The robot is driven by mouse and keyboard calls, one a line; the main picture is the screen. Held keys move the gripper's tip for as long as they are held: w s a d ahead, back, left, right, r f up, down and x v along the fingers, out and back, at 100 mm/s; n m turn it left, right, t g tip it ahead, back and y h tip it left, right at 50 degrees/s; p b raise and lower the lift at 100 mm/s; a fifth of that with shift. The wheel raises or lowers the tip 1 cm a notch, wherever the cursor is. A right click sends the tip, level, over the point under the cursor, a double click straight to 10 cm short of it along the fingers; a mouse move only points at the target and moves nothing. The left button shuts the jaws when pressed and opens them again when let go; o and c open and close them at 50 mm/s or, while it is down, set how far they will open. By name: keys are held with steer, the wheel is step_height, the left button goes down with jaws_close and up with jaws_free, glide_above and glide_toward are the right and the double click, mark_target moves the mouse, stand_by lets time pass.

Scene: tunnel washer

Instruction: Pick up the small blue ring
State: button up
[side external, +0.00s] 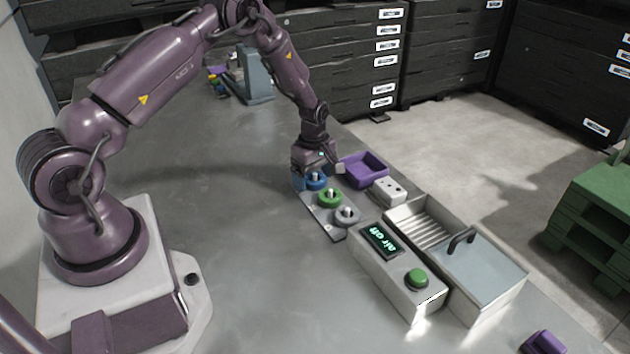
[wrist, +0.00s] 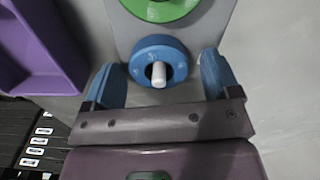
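The small blue ring (wrist: 158,49) sits around a white peg on a grey plate (side external: 325,214). In the side view the blue ring (side external: 316,183) is at the far end of the plate, partly hidden by my gripper. My gripper (wrist: 163,75) is open, with one blue fingertip to each side of the ring and a gap on both sides. The fingers look short of the ring's middle in the wrist view. In the side view my gripper (side external: 314,175) is low over the ring; its exact height cannot be told.
A green ring (side external: 329,197) and a grey ring (side external: 347,216) sit on neighbouring pegs. A purple tray (side external: 364,168) stands close to the right of my gripper. A control box (side external: 395,270) with a green button and a metal basin with a lid (side external: 485,270) stand nearer the camera.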

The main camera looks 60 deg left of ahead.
steer(key=c, duration=0.8)
